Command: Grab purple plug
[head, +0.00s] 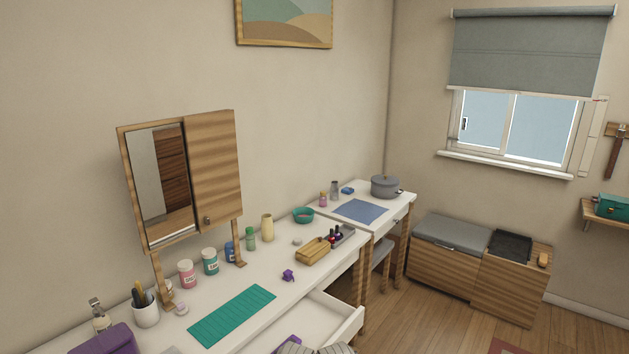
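A small purple object (288,275), which looks like the purple plug, lies on the white tabletop (262,271). It sits right of the teal ribbed mat (232,315) and in front of the wooden box, apart from both. It is too small to make out its exact shape. Another purple item (287,344) shows at the bottom edge by the open drawer, partly cut off.
An open white drawer (335,312) sticks out at the table's front. A wooden box (313,251) and grey tray (345,236) stand behind the plug. Several jars, a pen cup (146,312) and a mirror cabinet (190,180) line the back. A purple case (105,340) is front left.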

